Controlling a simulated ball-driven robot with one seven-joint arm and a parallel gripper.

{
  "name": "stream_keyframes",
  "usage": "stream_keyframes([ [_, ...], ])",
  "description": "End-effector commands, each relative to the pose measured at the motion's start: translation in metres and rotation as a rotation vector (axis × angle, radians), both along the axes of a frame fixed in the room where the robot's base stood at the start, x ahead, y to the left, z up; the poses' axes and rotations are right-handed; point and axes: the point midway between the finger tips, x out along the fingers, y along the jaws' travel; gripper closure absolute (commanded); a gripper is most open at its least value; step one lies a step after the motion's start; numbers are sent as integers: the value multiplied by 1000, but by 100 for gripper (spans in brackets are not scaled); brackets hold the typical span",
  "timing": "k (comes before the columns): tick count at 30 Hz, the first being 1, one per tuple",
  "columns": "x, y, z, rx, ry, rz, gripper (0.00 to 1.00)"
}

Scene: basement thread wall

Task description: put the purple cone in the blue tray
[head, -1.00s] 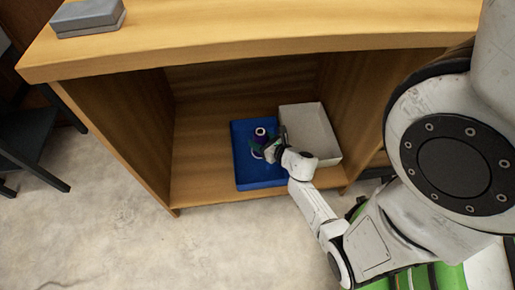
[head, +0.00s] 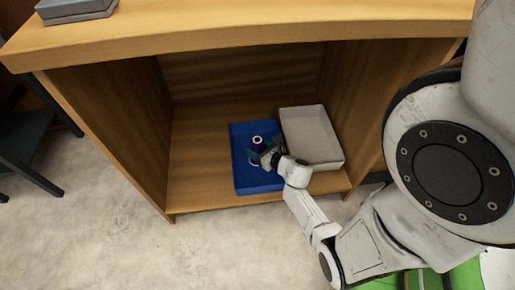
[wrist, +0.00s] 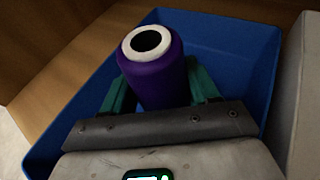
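The purple cone (wrist: 157,83) has a white ring around a dark hole at its top. It is between my gripper's green fingers (wrist: 163,92), which lie close against both its sides. In the head view, the cone (head: 257,141) is inside the outline of the blue tray (head: 240,181), roughly upright. My gripper (head: 263,153) reaches over the tray from the front right. The cone's lower end is hidden by the gripper, so I cannot tell whether it touches the tray floor. The blue tray's wall (wrist: 258,60) surrounds the cone in the wrist view.
A grey tray (head: 312,135) stands right beside the blue tray on the wooden shelf (head: 195,150). The cabinet's side walls and top board (head: 240,35) enclose the space. A grey box (head: 75,10) lies on top. A dark stool (head: 25,150) stands left.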

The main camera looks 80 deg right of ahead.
Motion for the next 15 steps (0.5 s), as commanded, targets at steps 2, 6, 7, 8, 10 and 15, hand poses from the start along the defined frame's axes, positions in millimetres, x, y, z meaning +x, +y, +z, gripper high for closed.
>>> stream_keyframes([
  [2,0,0,0,0,0,0,32],
  [6,0,0,0,0,0,0,19],
  [7,0,0,0,0,0,0,17],
  [8,0,0,0,0,0,0,17],
  [10,0,0,0,0,0,0,17],
  [15,0,0,2,0,0,0,17],
])
